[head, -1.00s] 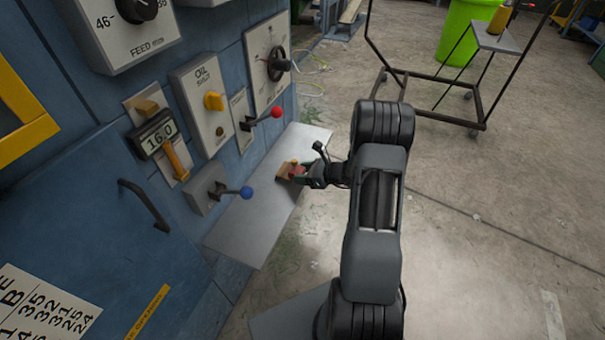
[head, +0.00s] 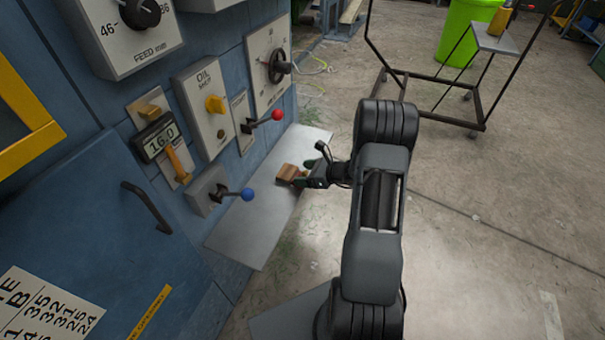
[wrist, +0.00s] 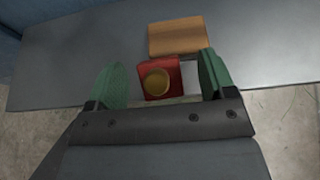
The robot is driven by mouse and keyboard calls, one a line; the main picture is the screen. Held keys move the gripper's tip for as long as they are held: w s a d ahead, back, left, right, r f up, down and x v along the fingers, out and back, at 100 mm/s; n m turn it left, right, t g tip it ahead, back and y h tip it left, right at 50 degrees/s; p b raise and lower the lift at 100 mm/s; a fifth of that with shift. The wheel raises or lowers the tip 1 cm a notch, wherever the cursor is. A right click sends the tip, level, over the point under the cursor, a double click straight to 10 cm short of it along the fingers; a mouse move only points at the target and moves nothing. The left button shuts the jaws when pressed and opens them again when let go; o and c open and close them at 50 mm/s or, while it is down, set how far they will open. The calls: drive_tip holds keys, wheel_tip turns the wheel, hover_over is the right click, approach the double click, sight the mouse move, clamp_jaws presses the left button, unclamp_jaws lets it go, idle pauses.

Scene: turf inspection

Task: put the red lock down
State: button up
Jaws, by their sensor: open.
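In the wrist view the red lock (wrist: 151,88), with a round brass-coloured part on top, is on the grey shelf (wrist: 70,62) near its front edge. My gripper (wrist: 163,84) is open, with one green finger on each side of the lock. In the head view my gripper (head: 305,178) is low over the shelf (head: 250,228); the lock is hard to make out there.
A wooden block (wrist: 178,36) lies just beyond the lock. Above the shelf, the blue machine panel carries a red-knobbed lever (head: 277,115) and a blue-knobbed lever (head: 247,194). The shelf's near left part is bare. A wheeled frame (head: 440,110) stands on the floor at right.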

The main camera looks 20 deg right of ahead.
drive_tip(key=p+v, duration=0.1)
drive_tip(key=v, duration=1)
drive_tip(key=s+a+r+n+g+h+p, duration=0.1)
drive_tip(key=s+a+r+n+g+p, duration=0.4)
drive_tip(key=s+a+n+g, duration=0.45)
drive_tip(key=s+a+r+n+t+h+p, duration=0.1)
drive_tip(key=a+r+n+h+p, duration=0.1)
drive_tip(key=r+n, duration=0.4)
drive_tip(key=s+a+r+n+t+h+p, duration=0.1)
drive_tip(key=r+n+p, duration=0.5)
drive_tip(key=r, duration=0.7)
drive_tip(key=s+a+r+n+t+h+p, duration=0.1)
drive_tip(key=a+r+n+h+p, duration=0.4)
drive_tip(key=r, duration=0.5)
drive_tip(key=shift+s+a+r+n+p, duration=0.3)
drive_tip(key=shift+s+a+n+p, duration=0.25)
drive_tip(key=shift+s, duration=0.25)
drive_tip(key=shift+c, duration=0.3)
